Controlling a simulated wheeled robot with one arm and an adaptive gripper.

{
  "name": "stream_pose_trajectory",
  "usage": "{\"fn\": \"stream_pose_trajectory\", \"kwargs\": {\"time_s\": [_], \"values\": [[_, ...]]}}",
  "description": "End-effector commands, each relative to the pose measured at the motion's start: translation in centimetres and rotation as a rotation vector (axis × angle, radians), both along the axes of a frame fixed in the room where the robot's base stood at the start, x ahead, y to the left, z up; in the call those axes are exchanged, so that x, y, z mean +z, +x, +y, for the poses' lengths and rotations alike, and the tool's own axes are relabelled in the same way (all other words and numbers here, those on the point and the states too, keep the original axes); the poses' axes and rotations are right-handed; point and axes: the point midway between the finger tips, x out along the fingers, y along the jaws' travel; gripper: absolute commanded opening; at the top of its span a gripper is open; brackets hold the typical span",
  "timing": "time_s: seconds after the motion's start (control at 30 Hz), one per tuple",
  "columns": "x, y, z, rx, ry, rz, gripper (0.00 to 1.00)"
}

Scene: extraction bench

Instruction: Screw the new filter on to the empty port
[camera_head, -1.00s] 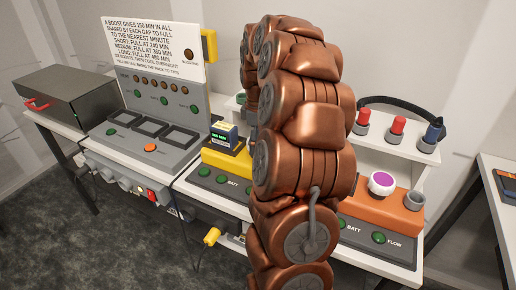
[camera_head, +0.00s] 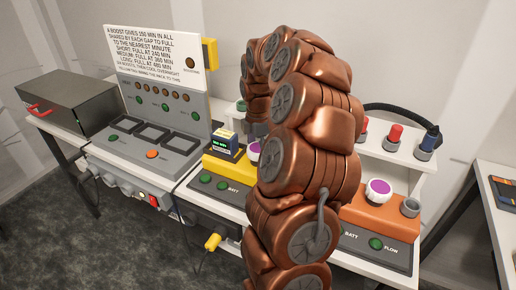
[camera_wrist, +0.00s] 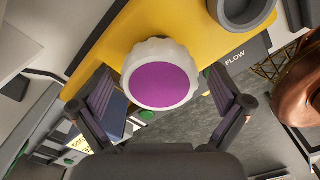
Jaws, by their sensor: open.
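A white ribbed filter cap with a purple top (camera_wrist: 160,74) sits on the yellow unit in the wrist view. My gripper (camera_wrist: 160,80) is open, its two dark fingers on either side of this cap, with no grip visible. A grey round port (camera_wrist: 243,10) with an empty-looking hollow stands beside it on the yellow unit. In the head view, the purple-topped cap (camera_head: 254,150) shows just left of my arm. A second purple-topped cap (camera_head: 378,190) sits on the orange unit, beside a grey port (camera_head: 410,207). I cannot tell which filter is the new one.
The yellow unit (camera_head: 222,166) carries a small display pack (camera_head: 224,140). A grey charging panel (camera_head: 160,140) stands to the left, with a dark box (camera_head: 70,97) beyond. Red (camera_head: 395,133) and blue (camera_head: 431,138) capped items stand on the back shelf. My arm hides the middle of the bench.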

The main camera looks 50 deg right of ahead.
Motion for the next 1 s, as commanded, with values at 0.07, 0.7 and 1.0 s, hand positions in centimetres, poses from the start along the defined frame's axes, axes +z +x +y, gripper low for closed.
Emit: {"fn": "stream_pose_trajectory", "kwargs": {"time_s": [0.07,0.7,1.0], "values": [[0.39,-0.01,0.08,0.09,0.003,0.0,1.0],[0.11,0.01,-0.07,0.685,-0.001,-0.002,1.0],[0.02,0.01,-0.06,0.684,-0.001,-0.001,0.86]]}}
